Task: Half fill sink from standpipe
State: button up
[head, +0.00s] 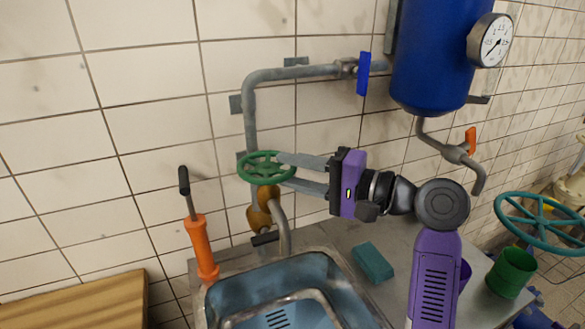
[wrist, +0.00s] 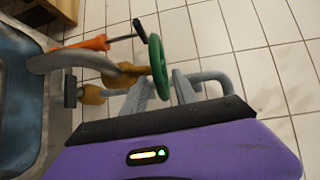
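The standpipe's green handwheel (head: 262,158) sits on a brass valve body (head: 262,216) above the sink. A grey curved spout (head: 284,232) comes down from it to the back of the blue-lined sink (head: 330,262). A slotted drain shows in the sink; I cannot tell the water level. My gripper (head: 281,168) is open at the wheel's right side. In the wrist view the fingers (wrist: 160,79) lie on either side of the near edge of the green rim (wrist: 168,50); contact is unclear. The sink (wrist: 22,95) and spout (wrist: 80,60) are at left.
A small black lever (head: 265,239) is beside the spout. A teal sponge (head: 373,262) and green mug (head: 511,272) are on the counter. A blue tank (head: 432,55) and teal wheel (head: 540,222) are right.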

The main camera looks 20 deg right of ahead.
jog(key=shift+w+a, duration=0.15)
grip_shut()
jog(key=shift+w+d+r+n+g+y+p, duration=0.1)
jog(key=shift+w+d+n+g+y+p, duration=0.1)
jog(key=shift+n+g+y+p, duration=0.25)
jog(key=shift+w+d+n+g+y+p, duration=0.15)
jog(key=shift+w+n+g+y+p, duration=0.05)
jog(key=shift+n+g+y, duration=0.4)
jog(key=shift+w+d+n+g+y, duration=0.1)
jog(key=shift+w+n+g+y, duration=0.1)
jog(key=shift+n+g+y, duration=0.5)
jog(key=shift+w+n+g+y, duration=0.15)
jog(key=shift+n+g+y, duration=0.25)
jog(key=shift+g, duration=0.35)
